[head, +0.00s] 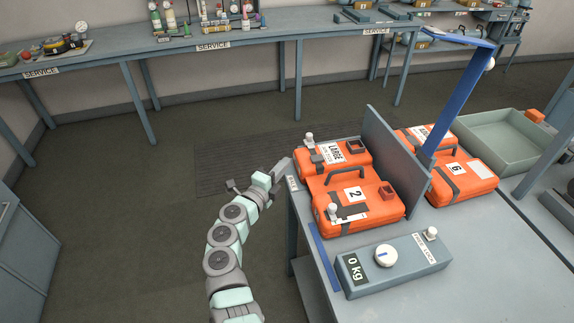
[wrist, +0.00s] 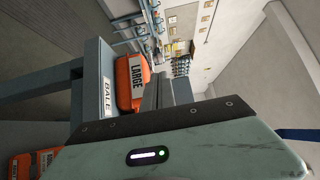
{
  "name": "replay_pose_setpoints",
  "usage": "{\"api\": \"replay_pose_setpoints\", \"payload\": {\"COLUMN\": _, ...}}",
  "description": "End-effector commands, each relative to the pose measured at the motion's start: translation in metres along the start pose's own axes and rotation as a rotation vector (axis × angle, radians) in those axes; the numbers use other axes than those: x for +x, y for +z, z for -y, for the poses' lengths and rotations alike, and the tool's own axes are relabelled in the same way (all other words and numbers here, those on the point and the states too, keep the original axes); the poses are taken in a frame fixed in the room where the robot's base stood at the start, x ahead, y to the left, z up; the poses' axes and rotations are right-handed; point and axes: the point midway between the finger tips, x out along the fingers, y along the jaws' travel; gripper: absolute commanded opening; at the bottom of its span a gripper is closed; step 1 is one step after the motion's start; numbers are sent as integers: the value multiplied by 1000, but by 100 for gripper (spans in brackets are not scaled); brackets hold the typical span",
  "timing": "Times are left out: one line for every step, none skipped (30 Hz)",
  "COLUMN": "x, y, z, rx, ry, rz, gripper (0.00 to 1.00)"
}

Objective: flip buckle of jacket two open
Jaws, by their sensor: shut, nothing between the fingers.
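Jacket two is the orange case (head: 345,178) with a "2" label, a dark handle and a grey strap, lying on the near left part of the bench. A small pale-topped fitting (head: 333,211) sits at its strap on the front left; I cannot tell whether this is the buckle or how it stands. My gripper (head: 284,166) is shut and empty, left of the bench edge and apart from jacket two. In the wrist view its fingers (wrist: 166,93) point toward an orange case marked "LARGE" (wrist: 130,82).
The "LARGE" case (head: 325,158) lies behind jacket two. A grey upright panel (head: 385,150) separates them from more orange cases (head: 465,180). A green tray (head: 500,140) is at right. Floor left of the bench is clear.

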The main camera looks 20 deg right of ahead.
Motion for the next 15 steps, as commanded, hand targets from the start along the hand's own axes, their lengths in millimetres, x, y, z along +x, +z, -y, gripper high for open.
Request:
{"api": "replay_pose_setpoints", "payload": {"x": 9, "y": -1, "z": 1, "rx": -2, "ry": -4, "rz": -2, "gripper": 0}}
{"api": "replay_pose_setpoints", "payload": {"x": 13, "y": 0, "z": 1, "rx": -2, "ry": -5, "rz": -1, "gripper": 0}}
{"api": "replay_pose_setpoints", "payload": {"x": 18, "y": 0, "z": 1, "rx": -1, "ry": -6, "rz": 0, "gripper": 0}}
{"api": "replay_pose_setpoints", "payload": {"x": 23, "y": 0, "z": 0, "rx": -2, "ry": -5, "rz": -1, "gripper": 0}}
{"api": "replay_pose_setpoints", "payload": {"x": 27, "y": 0, "z": 0, "rx": -3, "ry": -4, "rz": -1, "gripper": 0}}
{"api": "replay_pose_setpoints", "payload": {"x": 33, "y": -1, "z": 0, "rx": -2, "ry": -4, "rz": -3, "gripper": 0}}
{"api": "replay_pose_setpoints", "payload": {"x": 37, "y": 0, "z": 0, "rx": -3, "ry": -5, "rz": -2, "gripper": 0}}
{"api": "replay_pose_setpoints", "payload": {"x": 41, "y": 1, "z": 0, "rx": -3, "ry": -6, "rz": 0, "gripper": 0}}
{"api": "replay_pose_setpoints", "payload": {"x": 46, "y": 1, "z": 0, "rx": -2, "ry": -6, "rz": 0, "gripper": 0}}
{"api": "replay_pose_setpoints", "payload": {"x": 50, "y": 0, "z": 0, "rx": -2, "ry": -5, "rz": 0, "gripper": 0}}
{"api": "replay_pose_setpoints", "payload": {"x": 54, "y": 0, "z": 0, "rx": -3, "ry": -4, "rz": -2, "gripper": 0}}
{"api": "replay_pose_setpoints", "payload": {"x": 60, "y": -1, "z": 0, "rx": -2, "ry": -4, "rz": -3, "gripper": 0}}
{"api": "replay_pose_setpoints", "payload": {"x": 62, "y": 0, "z": 0, "rx": -2, "ry": -5, "rz": -2, "gripper": 0}}
{"api": "replay_pose_setpoints", "payload": {"x": 66, "y": 0, "z": -1, "rx": -2, "ry": -5, "rz": 0, "gripper": 0}}
{"api": "replay_pose_setpoints", "payload": {"x": 70, "y": 1, "z": -1, "rx": -2, "ry": -5, "rz": 0, "gripper": 0}}
